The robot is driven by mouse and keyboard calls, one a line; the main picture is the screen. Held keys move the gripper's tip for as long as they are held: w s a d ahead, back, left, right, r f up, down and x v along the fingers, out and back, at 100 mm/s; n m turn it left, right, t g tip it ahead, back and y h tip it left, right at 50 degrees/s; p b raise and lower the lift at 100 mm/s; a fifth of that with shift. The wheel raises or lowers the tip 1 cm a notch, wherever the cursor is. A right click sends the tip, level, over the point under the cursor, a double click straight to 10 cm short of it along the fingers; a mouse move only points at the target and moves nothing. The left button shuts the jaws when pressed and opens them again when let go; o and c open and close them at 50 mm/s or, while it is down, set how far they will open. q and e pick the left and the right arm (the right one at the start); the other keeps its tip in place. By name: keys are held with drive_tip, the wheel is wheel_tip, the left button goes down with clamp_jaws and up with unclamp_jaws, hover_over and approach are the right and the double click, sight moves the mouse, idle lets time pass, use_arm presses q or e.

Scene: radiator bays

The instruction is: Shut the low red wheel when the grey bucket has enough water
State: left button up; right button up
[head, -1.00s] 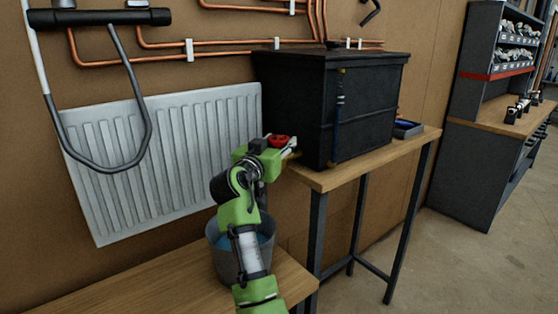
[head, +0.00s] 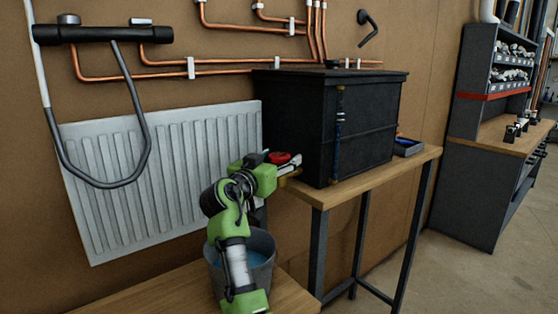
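The low red wheel (head: 279,157) shows beside the black tank, at the right end of the radiator. My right gripper (head: 281,161) is at the wheel, with pale finger parts close around it. The view does not show whether the fingers are closed on the wheel. The grey bucket (head: 268,243) stands upright on the low wooden bench below, with bluish water inside. My green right arm crosses in front of the bucket and hides much of it, so the exact water level is hard to judge. My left gripper is out of view.
The black tank (head: 345,125) sits on a wooden-topped table (head: 335,188) right of the wheel. A white radiator (head: 165,170) hangs behind my arm. A black hose (head: 139,105) loops in front of it. Copper pipes (head: 210,70) run above. Floor is clear at right.

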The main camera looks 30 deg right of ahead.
sight(274, 162)
drive_tip(key=shift+s+a, duration=0.15)
drive_tip(key=shift+a, duration=0.1)
drive_tip(key=v, duration=0.7)
drive_tip(key=shift+f, duration=0.1)
idle(0.4)
